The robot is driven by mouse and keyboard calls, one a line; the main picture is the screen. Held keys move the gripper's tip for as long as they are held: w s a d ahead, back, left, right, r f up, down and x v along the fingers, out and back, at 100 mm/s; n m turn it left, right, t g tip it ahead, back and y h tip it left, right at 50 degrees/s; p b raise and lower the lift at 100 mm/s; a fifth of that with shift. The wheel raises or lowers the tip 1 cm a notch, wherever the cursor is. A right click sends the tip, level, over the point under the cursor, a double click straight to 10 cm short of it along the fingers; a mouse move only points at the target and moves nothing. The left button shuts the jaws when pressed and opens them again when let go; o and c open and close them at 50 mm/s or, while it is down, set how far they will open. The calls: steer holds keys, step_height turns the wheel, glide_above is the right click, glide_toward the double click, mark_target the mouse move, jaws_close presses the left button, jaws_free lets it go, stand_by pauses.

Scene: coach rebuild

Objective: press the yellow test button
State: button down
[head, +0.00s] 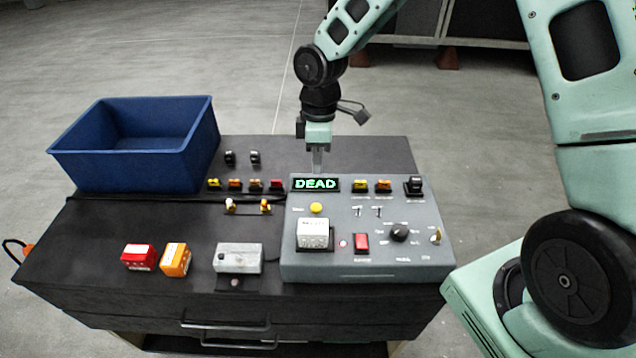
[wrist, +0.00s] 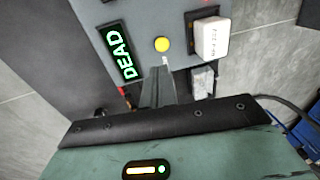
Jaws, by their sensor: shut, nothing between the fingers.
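The yellow test button (head: 316,208) is a small round knob on the left part of the grey control panel (head: 285,250), below the green "DEAD" display (head: 315,184). In the wrist view the yellow button (wrist: 162,45) shows just beyond my fingertips, with the display (wrist: 119,51) to its left. My gripper (head: 317,168) points down at the panel's back edge, behind the display in the head view. In the wrist view my gripper (wrist: 165,64) is shut and empty. Its tips look apart from the button, though the exact gap is hard to tell.
A white block (head: 312,233) sits on the panel below the button; a red switch (head: 361,243) and black knob (head: 399,232) are to its right. A blue bin (head: 140,140), red box (head: 138,257), orange box (head: 174,259) and grey box (head: 237,258) stand on the dark cabinet.

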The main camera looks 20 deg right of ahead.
steer(key=shift+w+d+r, duration=0.1)
steer(key=shift+w+r, duration=0.05)
steer(key=shift+r, duration=0.65)
steer(key=shift+w+r, duration=0.1)
steer(key=shift+r, duration=0.65)
steer(key=s+a+r+m+b, duration=0.1)
steer(key=s+a+m+b, duration=0.1)
steer(key=s, duration=1.1)
steer(key=s+a+r+m+t+b, duration=0.1)
steer(key=s+a+r+m+b, duration=0.1)
steer(key=s, duration=1.1)
steer(key=shift+s+a+r+m+b, duration=0.35)
steer(key=shift+a+m+b, duration=0.55)
steer(key=shift+a, duration=0.3)
